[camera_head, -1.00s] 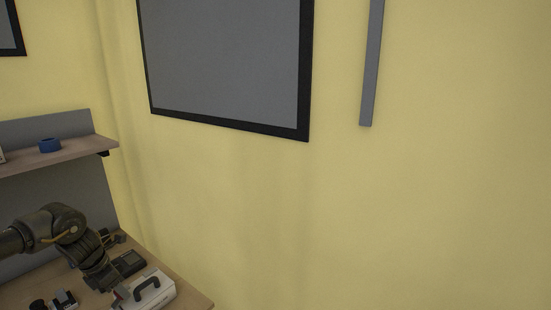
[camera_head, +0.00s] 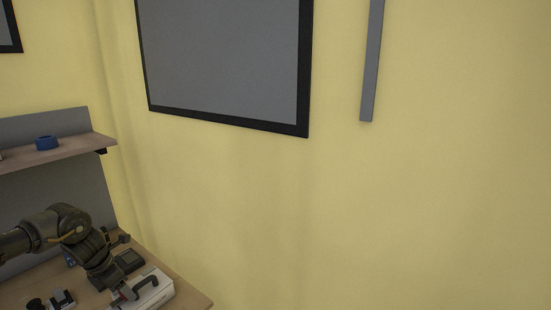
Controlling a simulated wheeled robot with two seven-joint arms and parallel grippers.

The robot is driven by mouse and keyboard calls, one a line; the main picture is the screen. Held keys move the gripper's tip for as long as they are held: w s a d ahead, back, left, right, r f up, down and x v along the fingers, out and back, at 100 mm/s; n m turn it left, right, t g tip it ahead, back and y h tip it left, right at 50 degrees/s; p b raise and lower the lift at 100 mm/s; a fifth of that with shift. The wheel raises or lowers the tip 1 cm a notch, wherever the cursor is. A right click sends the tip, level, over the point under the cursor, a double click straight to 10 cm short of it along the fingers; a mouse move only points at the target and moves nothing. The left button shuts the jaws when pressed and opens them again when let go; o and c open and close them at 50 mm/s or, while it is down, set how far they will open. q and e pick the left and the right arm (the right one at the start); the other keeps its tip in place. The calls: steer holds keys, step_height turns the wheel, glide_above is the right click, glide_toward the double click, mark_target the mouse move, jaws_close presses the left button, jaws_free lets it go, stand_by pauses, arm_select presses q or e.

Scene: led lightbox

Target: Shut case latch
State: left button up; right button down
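The case (camera_head: 158,297) is a small white box with a dark handle, on the bench at the bottom of the head view. My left gripper (camera_head: 122,293) reaches down from the left to the case's left side, overlapping its edge in the picture. A small reddish part (camera_head: 117,303) shows beside the gripper, low in the view; I cannot tell whether it is the latch. The fingertips are small and dark, so contact and finger opening cannot be made out. My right gripper is not in view.
A dark device (camera_head: 129,261) lies on the wooden bench (camera_head: 190,298) behind the case. Small dark items (camera_head: 62,299) stand to the left. A shelf (camera_head: 60,155) with a blue ring-shaped object (camera_head: 46,142) hangs above. A yellow wall (camera_head: 260,220) rises behind the bench.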

mark_target(121, 299)
arm_select(q)
steer(key=shift+s+a+r, duration=0.2)
steer(key=shift+a+r, duration=0.05)
steer(key=shift+r, duration=0.1)
steer(key=shift+r+p, duration=0.85)
steer(key=shift+p, duration=0.2)
steer(key=shift+p+v, duration=0.7)
steer(key=shift+v, duration=0.3)
steer(key=shift+s+f, duration=0.1)
steer(key=p+v, duration=0.3)
steer(key=v, duration=0.1)
steer(key=shift+s, duration=0.1)
steer(key=shift+a, duration=0.15)
